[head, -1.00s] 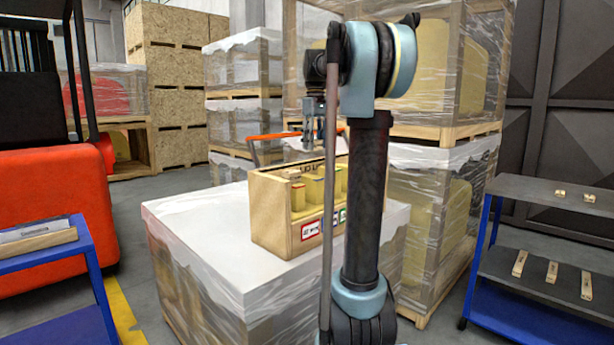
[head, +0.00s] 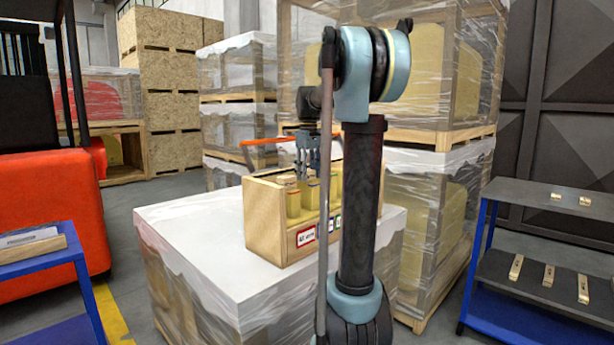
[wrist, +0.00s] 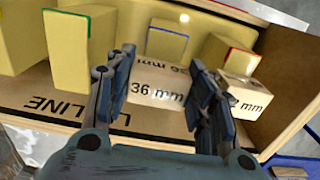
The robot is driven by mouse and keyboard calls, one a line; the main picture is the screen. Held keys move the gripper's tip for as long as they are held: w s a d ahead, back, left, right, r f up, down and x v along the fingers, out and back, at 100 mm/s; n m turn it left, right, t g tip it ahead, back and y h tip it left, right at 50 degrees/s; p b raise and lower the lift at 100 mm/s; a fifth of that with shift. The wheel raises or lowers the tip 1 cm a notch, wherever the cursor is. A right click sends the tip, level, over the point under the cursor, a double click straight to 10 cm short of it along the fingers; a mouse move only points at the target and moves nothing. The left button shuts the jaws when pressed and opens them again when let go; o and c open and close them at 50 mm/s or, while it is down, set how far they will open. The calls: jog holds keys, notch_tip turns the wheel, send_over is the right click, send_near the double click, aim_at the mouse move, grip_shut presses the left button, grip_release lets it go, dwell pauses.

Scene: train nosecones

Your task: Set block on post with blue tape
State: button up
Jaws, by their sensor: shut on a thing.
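My gripper (wrist: 163,72) is shut on a pale wooden block (wrist: 158,88) marked "36 mm". In the wrist view the block overlaps the near part of the yellow post with blue tape (wrist: 167,40); I cannot tell whether they touch. A post with green tape (wrist: 68,38) stands to its left and one with red tape (wrist: 226,56) to its right. A second block (wrist: 246,95), its marking partly hidden, appears at the red-taped post. In the head view my gripper (head: 308,168) reaches down into the open wooden box (head: 262,222); the held block is not clear there.
The box stands on a white-topped wrapped crate (head: 180,222). A cart at right (head: 545,205) holds two small blocks (head: 571,199) above and several wooden bars (head: 549,276) below. Another blue cart (head: 40,262) is at left. Wrapped crates (head: 430,200) stand behind.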

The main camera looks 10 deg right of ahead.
jog(key=shift+f, duration=0.2)
jog(key=o, duration=1)
jog(key=shift+s, duration=0.1)
notch_tip(320, 180, up, 12)
jog(key=s+f+m, duration=0.2)
jog(key=s+f, duration=0.9)
jog(key=f, duration=0.1)
jog(key=s+f+m+t, duration=0.1)
jog(key=s+f+m, duration=0.1)
jog(key=s+f, duration=1)
jog(key=s+f+m+t, duration=0.1)
jog(key=s+f+m, duration=0.2)
jog(key=s+f, duration=0.8)
jog(key=shift+s+a+f, duration=0.1)
jog(key=shift+s+f, duration=0.1)
jog(key=shift+f, duration=0.45)
jog(key=shift+s+f, duration=0.2)
jog(key=shift+f, duration=0.4)
